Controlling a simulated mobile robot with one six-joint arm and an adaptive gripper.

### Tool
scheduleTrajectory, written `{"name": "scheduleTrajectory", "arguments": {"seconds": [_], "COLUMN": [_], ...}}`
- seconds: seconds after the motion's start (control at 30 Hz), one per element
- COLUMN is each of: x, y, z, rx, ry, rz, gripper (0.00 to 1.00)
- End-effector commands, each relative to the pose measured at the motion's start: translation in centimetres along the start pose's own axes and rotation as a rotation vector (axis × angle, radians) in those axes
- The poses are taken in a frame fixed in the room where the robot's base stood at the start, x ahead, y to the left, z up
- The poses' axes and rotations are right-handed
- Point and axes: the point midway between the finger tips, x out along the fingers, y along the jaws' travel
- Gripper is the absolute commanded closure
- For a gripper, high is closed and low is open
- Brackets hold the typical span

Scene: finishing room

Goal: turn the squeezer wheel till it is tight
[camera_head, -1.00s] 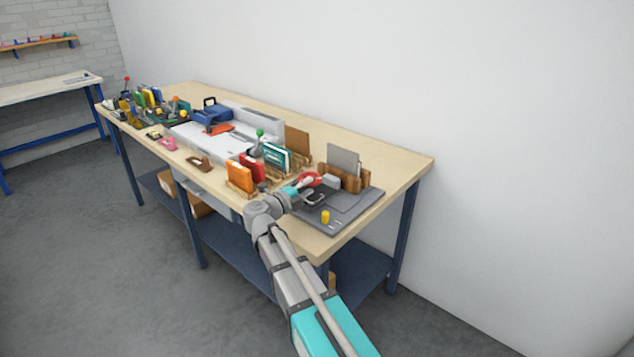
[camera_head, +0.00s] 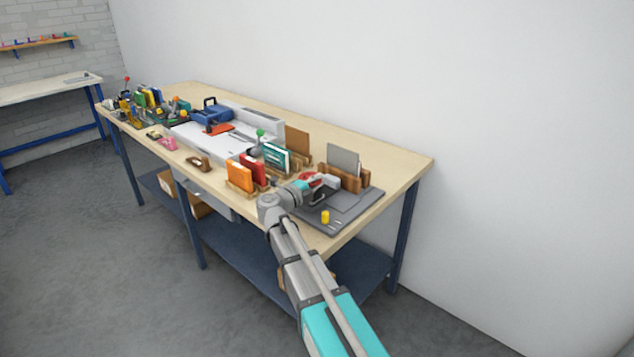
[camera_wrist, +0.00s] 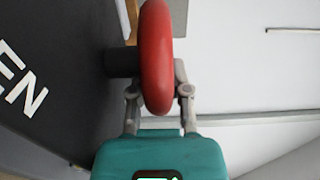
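The red squeezer wheel (camera_wrist: 156,62) stands edge-on in the wrist view, with a dark shaft (camera_wrist: 122,63) on its left side. My gripper (camera_wrist: 158,88) has one finger on each side of the wheel's rim, and both lie close against it; the left fingertip is partly hidden. It looks shut on the rim. In the head view my gripper (camera_head: 303,185) is at the wheel (camera_head: 312,177), which it partly covers. The squeezer's grey body (camera_head: 328,181) is just right of the wheel, on a dark grey board (camera_head: 352,208).
A yellow knob or cylinder (camera_head: 325,217) stands at the board's front. A wooden holder (camera_head: 352,177) with a grey sheet is behind the squeezer. The workbench's right back corner (camera_head: 410,165) is clear.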

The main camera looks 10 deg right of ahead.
Motion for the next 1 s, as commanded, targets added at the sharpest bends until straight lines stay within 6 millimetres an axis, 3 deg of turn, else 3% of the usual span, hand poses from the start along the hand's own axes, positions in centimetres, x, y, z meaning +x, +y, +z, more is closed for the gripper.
{"name": "scheduleTrajectory", "arguments": {"seconds": [0.37, 1.0], "x": [0.00, -0.74], "y": [0.03, 0.03], "z": [0.12, 0.23], "rx": [0.001, 0.001], "ry": [0.029, 0.363], "rz": [0.001, 0.001], "gripper": [1.00, 1.00]}}
